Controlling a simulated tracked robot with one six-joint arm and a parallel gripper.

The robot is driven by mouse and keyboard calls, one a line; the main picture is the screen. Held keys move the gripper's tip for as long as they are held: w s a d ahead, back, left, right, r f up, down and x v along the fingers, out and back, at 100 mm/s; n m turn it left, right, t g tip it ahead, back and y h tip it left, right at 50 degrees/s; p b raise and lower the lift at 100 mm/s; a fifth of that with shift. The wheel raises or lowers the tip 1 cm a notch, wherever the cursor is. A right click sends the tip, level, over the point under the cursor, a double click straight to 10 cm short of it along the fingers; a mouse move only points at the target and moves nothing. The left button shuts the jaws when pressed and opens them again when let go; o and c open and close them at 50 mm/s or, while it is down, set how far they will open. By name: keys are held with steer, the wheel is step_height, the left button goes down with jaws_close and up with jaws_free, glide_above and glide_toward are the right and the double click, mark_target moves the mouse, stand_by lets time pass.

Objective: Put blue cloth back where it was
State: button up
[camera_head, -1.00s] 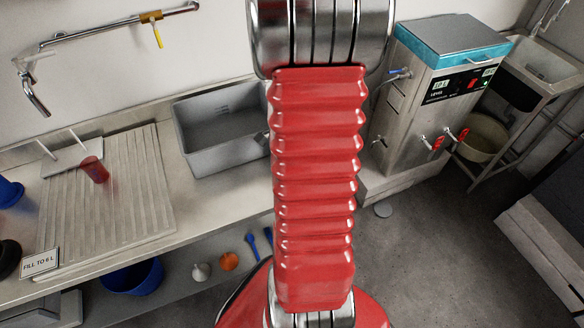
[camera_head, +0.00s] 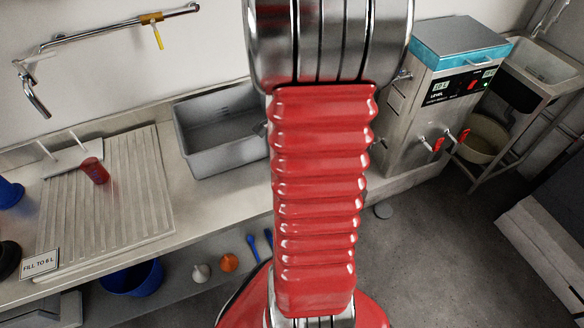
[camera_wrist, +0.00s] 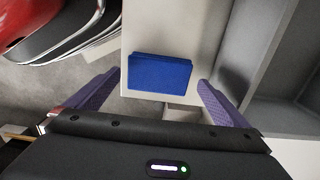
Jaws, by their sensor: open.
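The blue cloth (camera_wrist: 160,73) shows in the wrist view as a folded, flat rectangle on a pale surface (camera_wrist: 150,30). It appears between the tips of my gripper (camera_wrist: 162,82), whose two purple fingers are spread wide, one to each side of it. I see no contact between the fingers and the cloth, and I cannot tell the height of the gripper above it. In the head view, my red arm fills the middle, and neither the cloth nor my gripper shows there.
A grey basin (camera_head: 220,130) stands on the counter behind my arm. A ribbed drainboard (camera_head: 120,195) with a red cup (camera_head: 95,171) lies at left. A steel machine with a teal-edged lid (camera_head: 460,42) stands at right. The floor (camera_head: 425,245) at right is open.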

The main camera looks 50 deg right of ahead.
step_height(320, 180, up, 9)
steer(key=shift+f, duration=0.2)
stand_by(0.8)
steer(key=w+a+r+n+t, duration=0.1)
steer(key=a+r+n, duration=0.3)
steer(key=a+n, duration=0.4)
steer(key=a+r+n+t, duration=0.2)
steer(key=a+r+n, duration=0.2)
steer(key=a+n, duration=0.4)
steer(key=w+a+r+n+t, duration=0.1)
steer(key=a+r+n, duration=0.3)
steer(key=a+n, duration=0.4)
steer(key=a+t, duration=0.1)
steer(key=a, duration=0.5)
steer(key=shift+w+a+r+t, duration=0.25)
steer(key=shift+w+r+t, duration=0.05)
steer(key=shift+w+r, duration=0.05)
